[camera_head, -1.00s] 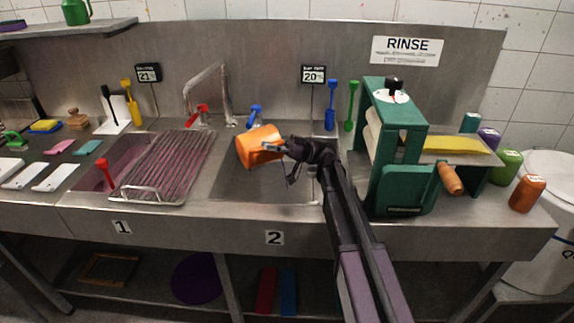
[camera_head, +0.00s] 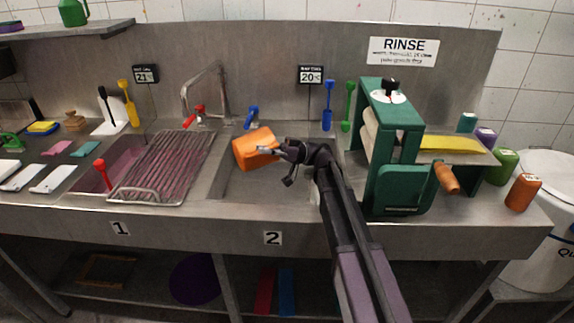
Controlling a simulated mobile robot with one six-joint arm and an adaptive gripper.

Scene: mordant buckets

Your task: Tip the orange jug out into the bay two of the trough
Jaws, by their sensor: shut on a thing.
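The orange jug (camera_head: 252,149) is over bay two of the trough (camera_head: 265,188), the basin above the label 2 (camera_head: 272,238). The jug is tilted well over, with its closed side showing and its mouth not clearly visible. My gripper (camera_head: 276,150) is shut on the jug at its right side. I cannot see any liquid leaving the jug. The floor of bay two is partly hidden by the jug and my arm.
Bay one (camera_head: 95,178) to the left holds pinkish liquid and a wire rack (camera_head: 165,165) covers its right part. A tap (camera_head: 205,90) stands behind. A green wringer (camera_head: 400,150) stands close to the right of my arm. An orange canister (camera_head: 522,192) stands at far right.

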